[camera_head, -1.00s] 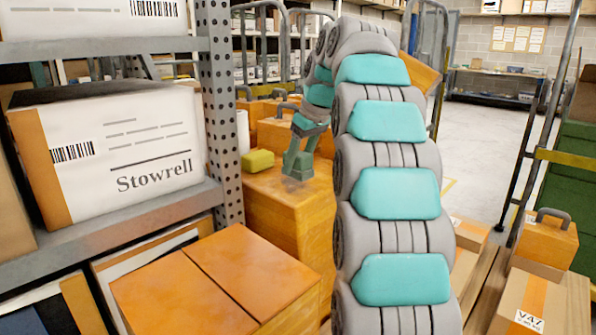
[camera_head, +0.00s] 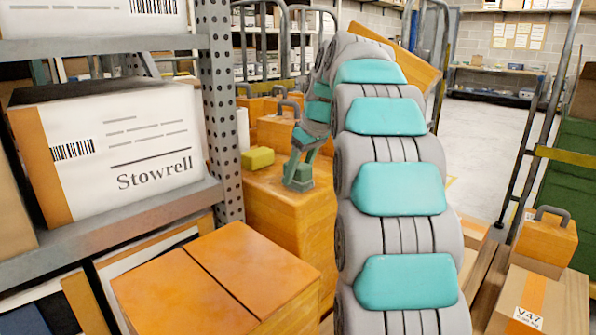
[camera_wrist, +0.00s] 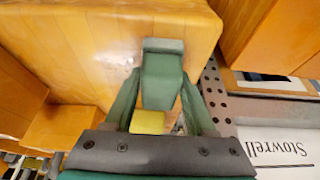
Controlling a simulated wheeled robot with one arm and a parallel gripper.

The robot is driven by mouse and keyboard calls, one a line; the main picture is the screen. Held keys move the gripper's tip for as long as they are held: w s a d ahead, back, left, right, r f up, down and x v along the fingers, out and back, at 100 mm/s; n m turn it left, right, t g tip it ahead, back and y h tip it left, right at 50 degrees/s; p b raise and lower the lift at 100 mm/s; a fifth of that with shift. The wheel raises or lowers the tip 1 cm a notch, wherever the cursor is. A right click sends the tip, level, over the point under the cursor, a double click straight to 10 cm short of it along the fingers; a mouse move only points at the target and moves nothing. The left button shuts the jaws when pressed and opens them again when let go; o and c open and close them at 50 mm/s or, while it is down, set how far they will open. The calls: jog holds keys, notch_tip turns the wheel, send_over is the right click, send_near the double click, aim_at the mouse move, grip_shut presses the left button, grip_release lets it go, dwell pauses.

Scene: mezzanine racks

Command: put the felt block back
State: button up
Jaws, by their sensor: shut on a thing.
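A grey-green block, which I take for the felt block (camera_head: 298,182), is at the end of my gripper (camera_head: 301,162) in the head view. In the wrist view the block (camera_wrist: 163,75) lies between the two green fingers of my gripper (camera_wrist: 160,98), which are shut on it. The block is low over the top of a large orange box (camera_head: 270,190), at or just above that surface; I cannot tell if it touches. The fingers hide part of its sides.
A yellow block (camera_head: 258,158) sits on the orange box, left of my gripper. A perforated rack post (camera_head: 220,110) and a Stowrell carton (camera_head: 110,150) stand to the left. Orange boxes with handles (camera_head: 280,130) stand behind.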

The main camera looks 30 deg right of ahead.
aim_at(300, 165)
jog(key=o, duration=1.3)
jog(key=shift+f, duration=0.1)
jog(key=shift+r, duration=0.3)
jog(key=shift+v, duration=3.65)
